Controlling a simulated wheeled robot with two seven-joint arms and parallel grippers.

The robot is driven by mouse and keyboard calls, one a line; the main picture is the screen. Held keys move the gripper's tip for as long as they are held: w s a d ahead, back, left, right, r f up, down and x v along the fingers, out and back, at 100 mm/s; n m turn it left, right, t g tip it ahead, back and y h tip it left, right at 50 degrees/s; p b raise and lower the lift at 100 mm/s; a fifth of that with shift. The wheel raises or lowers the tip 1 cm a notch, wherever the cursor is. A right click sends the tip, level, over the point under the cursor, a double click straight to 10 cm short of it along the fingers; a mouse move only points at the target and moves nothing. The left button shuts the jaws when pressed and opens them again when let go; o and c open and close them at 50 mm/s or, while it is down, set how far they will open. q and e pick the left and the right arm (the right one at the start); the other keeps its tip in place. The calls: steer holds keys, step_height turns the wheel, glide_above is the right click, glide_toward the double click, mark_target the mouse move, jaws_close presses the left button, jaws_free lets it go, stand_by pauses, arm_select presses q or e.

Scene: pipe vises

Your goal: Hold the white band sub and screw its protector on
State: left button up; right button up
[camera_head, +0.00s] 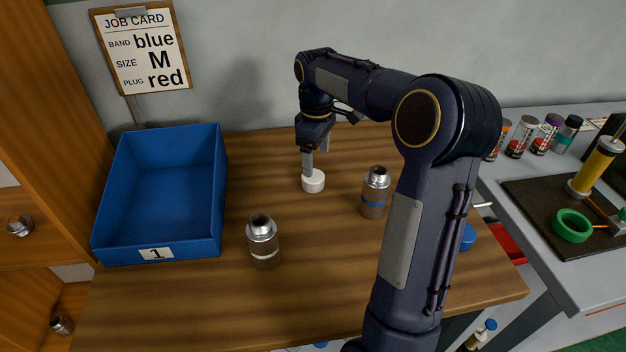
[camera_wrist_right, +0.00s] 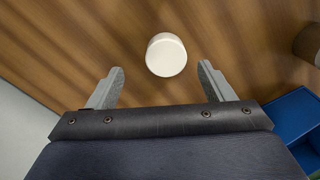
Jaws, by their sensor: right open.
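The sub with the pale, whitish band (camera_head: 262,240) stands upright on the wooden table, right of the blue bin. A white round cap (camera_head: 313,181), which looks like a protector, sits on the table farther back. It also shows in the right wrist view (camera_wrist_right: 166,55). My right gripper (camera_head: 316,163) is open and empty, pointing down at the white cap. In the wrist view the cap lies just beyond the two spread fingertips, between their lines. I cannot tell whether a finger touches it. My left gripper is out of view.
A sub with a blue band (camera_head: 374,192) stands right of the cap. A blue bin (camera_head: 156,250) marked 1 takes up the left. A blue cap (camera_head: 468,237) lies near the right edge, partly behind my right arm. A job card (camera_head: 140,47) hangs on the wall.

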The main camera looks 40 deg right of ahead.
mark_target(314, 176)
steer(key=f, duration=0.4)
steer(key=shift+s+a+f+b, duration=0.2)
steer(key=shift+a+b, duration=0.1)
steer(key=shift+a, duration=0.1)
steer(key=shift+w+f, duration=0.1)
steer(key=shift+f, duration=0.3)
steer(key=c, duration=1)
steer(key=shift+r, duration=0.1)
